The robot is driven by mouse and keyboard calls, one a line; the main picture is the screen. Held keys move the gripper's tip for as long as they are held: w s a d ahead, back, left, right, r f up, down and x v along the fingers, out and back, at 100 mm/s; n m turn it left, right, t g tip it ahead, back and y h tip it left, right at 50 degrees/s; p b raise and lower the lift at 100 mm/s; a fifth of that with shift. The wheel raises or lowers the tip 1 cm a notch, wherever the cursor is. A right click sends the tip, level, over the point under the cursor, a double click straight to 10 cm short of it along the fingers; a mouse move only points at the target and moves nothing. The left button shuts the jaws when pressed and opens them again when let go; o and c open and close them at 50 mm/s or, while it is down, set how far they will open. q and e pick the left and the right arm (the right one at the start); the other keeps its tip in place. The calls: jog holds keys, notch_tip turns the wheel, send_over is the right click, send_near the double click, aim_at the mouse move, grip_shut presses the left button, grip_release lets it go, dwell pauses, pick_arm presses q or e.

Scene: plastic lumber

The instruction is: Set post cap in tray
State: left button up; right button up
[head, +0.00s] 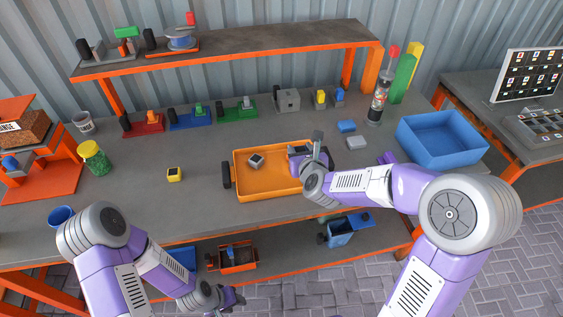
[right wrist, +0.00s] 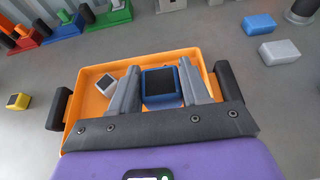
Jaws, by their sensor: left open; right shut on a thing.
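An orange tray (head: 268,190) with black end handles lies on the grey bench. A grey-white post cap (head: 256,160) with a dark square sits inside it. My right gripper (right wrist: 160,92) is shut on a blue post cap (right wrist: 152,71) with a dark square face, held between its fingers over the tray. Whether the blue cap touches the tray floor I cannot tell. In the head view my right gripper (head: 310,154) is at the tray's back right and mostly hides the cap. A yellow post cap (head: 174,175) stands on the bench left of the tray. My left gripper (head: 232,298) is open and empty, low before the bench.
A blue bin (head: 443,145) stands on the right. A blue block (head: 346,127) and a grey block (head: 356,143) lie behind the tray. Coloured fixtures line the back under an orange-edged shelf (head: 230,52). The bench left of the yellow cap is mostly clear.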

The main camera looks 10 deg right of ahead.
jog(key=f, duration=0.1)
jog(key=f+b, duration=0.1)
jog(key=f, duration=0.3)
jog(key=shift+s, duration=0.4)
jog(key=shift+f+b, duration=0.7)
jog(key=shift+f, duration=1.35)
jog(key=shift+f, duration=0.1)
jog(key=o, duration=1)
jog(key=shift+o, duration=0.2)
